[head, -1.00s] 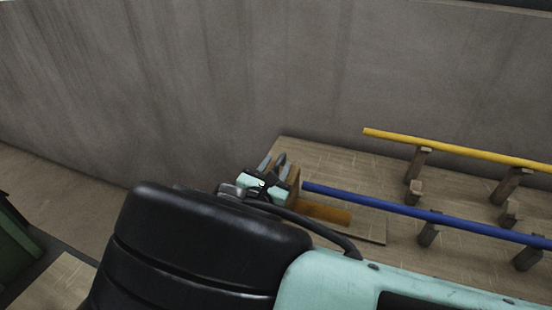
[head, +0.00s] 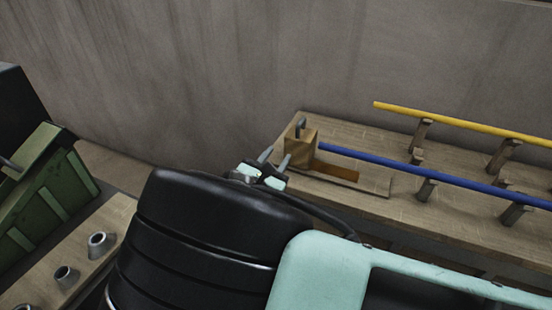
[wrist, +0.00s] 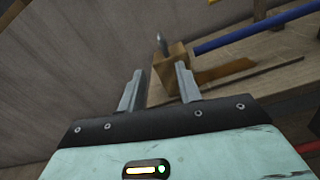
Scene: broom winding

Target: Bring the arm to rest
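My gripper (head: 273,161) is in the middle of the head view, just left of the wooden bench, partly behind my own black arm link. In the wrist view my gripper (wrist: 160,92) shows two grey fingers spread apart with nothing between them. Beyond the fingertips is a wooden block (head: 301,151) with a metal hook or pin on top. The same block (wrist: 172,66) shows in the wrist view, apart from the fingers. A blue pole (head: 420,174) runs right from beside the block, resting on wooden supports.
A yellow pole (head: 460,126) lies on supports behind the blue one. The bench (head: 350,130) stands against a grey wall (head: 230,70). At left are a green machine or crate (head: 40,200) and a wooden board (head: 115,222) with metal cups.

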